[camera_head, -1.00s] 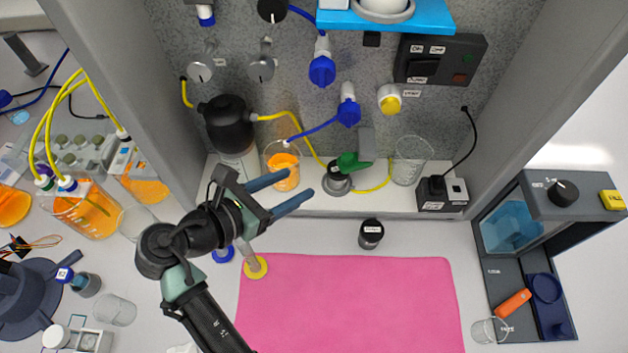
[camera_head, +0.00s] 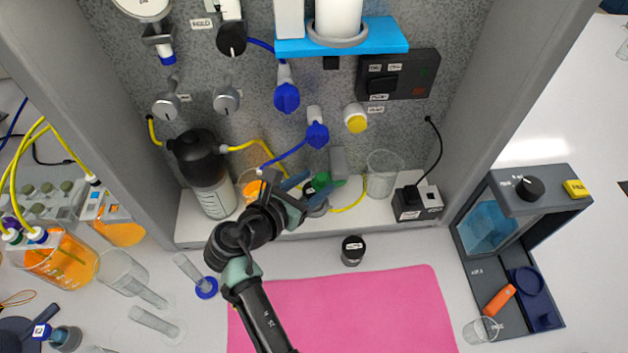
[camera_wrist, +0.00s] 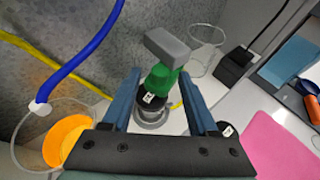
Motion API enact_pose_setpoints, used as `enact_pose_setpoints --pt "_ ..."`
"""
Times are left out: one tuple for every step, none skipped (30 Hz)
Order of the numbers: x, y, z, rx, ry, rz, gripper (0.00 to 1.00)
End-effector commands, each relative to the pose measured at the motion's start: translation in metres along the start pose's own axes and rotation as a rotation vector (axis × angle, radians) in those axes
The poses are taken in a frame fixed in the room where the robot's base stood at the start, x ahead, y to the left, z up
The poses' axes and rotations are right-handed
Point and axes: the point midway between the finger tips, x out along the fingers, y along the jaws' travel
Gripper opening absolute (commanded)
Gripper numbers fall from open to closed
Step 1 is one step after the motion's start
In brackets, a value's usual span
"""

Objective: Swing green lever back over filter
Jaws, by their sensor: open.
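The green lever (camera_head: 322,186) sits on a small grey filter housing at the rig's base shelf, right of the orange beaker. In the wrist view the green lever (camera_wrist: 162,80) lies between my two blue fingers, with a grey block behind it. The round filter housing (camera_wrist: 153,114) shows below it, with a small white label. My gripper (camera_head: 300,188) is open, its fingers on either side of the lever from above; I cannot tell whether they touch it. In the head view my wrist partly hides the filter.
A beaker of orange liquid (camera_wrist: 66,135) stands close left of my gripper. An empty glass beaker (camera_head: 384,172) and a black socket box (camera_head: 412,204) stand to the right. A blue tube (camera_wrist: 88,50) and a yellow tube run nearby. A black-capped jar (camera_head: 352,250) stands in front.

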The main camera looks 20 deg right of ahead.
Motion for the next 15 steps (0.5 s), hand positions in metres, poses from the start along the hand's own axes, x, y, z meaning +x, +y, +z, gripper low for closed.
enact_pose_setpoints --pt "0.003 -0.0006 0.0 0.0 0.0 -0.002 0.6" --pt "0.0039 -0.0006 0.0 0.0 0.001 -0.002 0.6" --pt "0.0047 -0.0006 -0.0001 0.0 0.001 -0.001 0.6" --pt "0.005 -0.0005 -0.0002 0.0 0.001 -0.001 0.6" --pt "0.0052 -0.0005 -0.0003 0.0 0.001 -0.001 0.6" --pt "0.0052 -0.0005 -0.0003 0.0 0.001 -0.001 0.6" --pt "0.0052 -0.0004 -0.0003 0.0 0.001 -0.001 0.6" --pt "0.0051 -0.0004 -0.0004 0.0 0.001 -0.001 0.6" --pt "0.005 -0.0004 -0.0004 0.0 0.001 -0.001 0.6" --pt "0.005 -0.0004 -0.0003 0.0 0.001 -0.001 0.6" --pt "0.0049 -0.0004 -0.0003 0.0 0.001 -0.001 0.56" --pt "0.0049 -0.0003 -0.0003 0.0 0.001 -0.001 0.49" --pt "0.0049 -0.0003 -0.0003 0.0 0.001 -0.001 0.43" --pt "0.0048 -0.0003 -0.0003 0.0 0.001 -0.001 0.38" --pt "0.0048 -0.0003 -0.0003 0.0 0.001 -0.001 0.31"
